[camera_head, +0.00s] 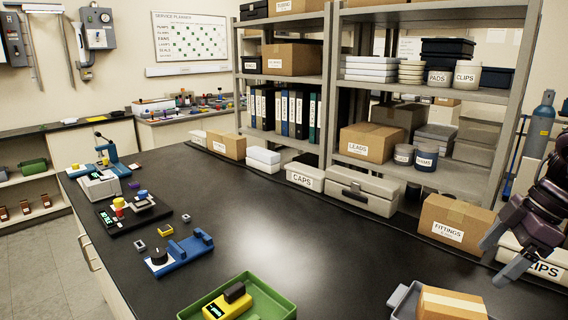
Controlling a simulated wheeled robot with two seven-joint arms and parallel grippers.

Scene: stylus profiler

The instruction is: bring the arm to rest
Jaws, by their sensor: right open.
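My right gripper (500,259) is at the right edge of the head view, dark purple-grey with grey fingers. Its fingers are spread apart with nothing between them. It hangs over the right part of the black bench (290,245), in front of a white box marked with a word ending in "IPS" (545,270) and right of the cardboard FITTINGS box (455,225). My left gripper is not in view. The dark instrument with a yellow and red knob (128,212) stands on the left of the bench, with a blue device with a black dial (180,252) in front of it.
A green tray (275,300) holding a yellow meter is at the front edge. A grey tray (400,300) with a cardboard box is right of it. Loaded shelves (330,90) rise behind the bench. The middle of the bench is clear.

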